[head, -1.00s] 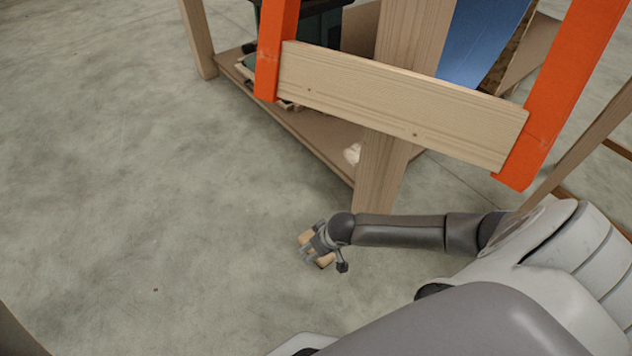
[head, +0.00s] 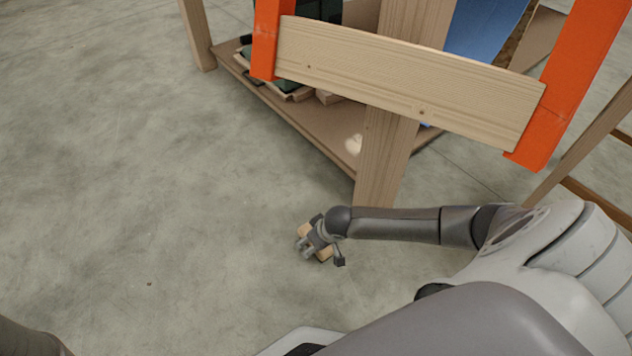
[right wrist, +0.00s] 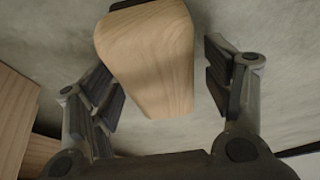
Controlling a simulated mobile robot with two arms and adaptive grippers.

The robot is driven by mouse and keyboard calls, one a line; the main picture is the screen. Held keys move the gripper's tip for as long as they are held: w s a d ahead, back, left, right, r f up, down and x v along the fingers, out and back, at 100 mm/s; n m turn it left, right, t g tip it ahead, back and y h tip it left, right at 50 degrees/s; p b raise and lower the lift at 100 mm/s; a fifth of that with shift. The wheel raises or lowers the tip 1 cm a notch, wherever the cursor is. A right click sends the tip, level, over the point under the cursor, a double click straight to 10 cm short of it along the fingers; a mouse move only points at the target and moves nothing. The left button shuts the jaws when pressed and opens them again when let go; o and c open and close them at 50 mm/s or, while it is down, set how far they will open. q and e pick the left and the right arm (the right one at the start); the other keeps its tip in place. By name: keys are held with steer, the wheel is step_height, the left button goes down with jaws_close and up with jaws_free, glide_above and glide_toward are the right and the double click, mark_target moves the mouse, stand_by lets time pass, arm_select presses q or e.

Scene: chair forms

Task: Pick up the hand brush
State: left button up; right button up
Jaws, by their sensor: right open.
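The hand brush (head: 325,254) lies on the concrete floor near the foot of the wooden leg, mostly hidden by my right gripper. In the right wrist view its pale wooden body (right wrist: 150,62) sits between the two fingers, with a dark part at its top edge. My right gripper (head: 318,250) is over the brush, pointing down. Its fingers are open on either side of the wood, and gaps show between them and it in the wrist view (right wrist: 160,95). My left gripper is not in view.
A wooden workbench leg (head: 385,150) stands just behind my right gripper. Its low shelf (head: 300,120) holds several items and a small pale object (head: 353,144). An orange-ended wooden crosspiece (head: 400,80) is above. The floor to the left is clear.

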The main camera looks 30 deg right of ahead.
steer(key=shift+f, duration=0.2)
stand_by(0.4)
steer(key=c, duration=1.2)
steer(key=shift+o, duration=0.2)
steer(key=shift+s, duration=0.1)
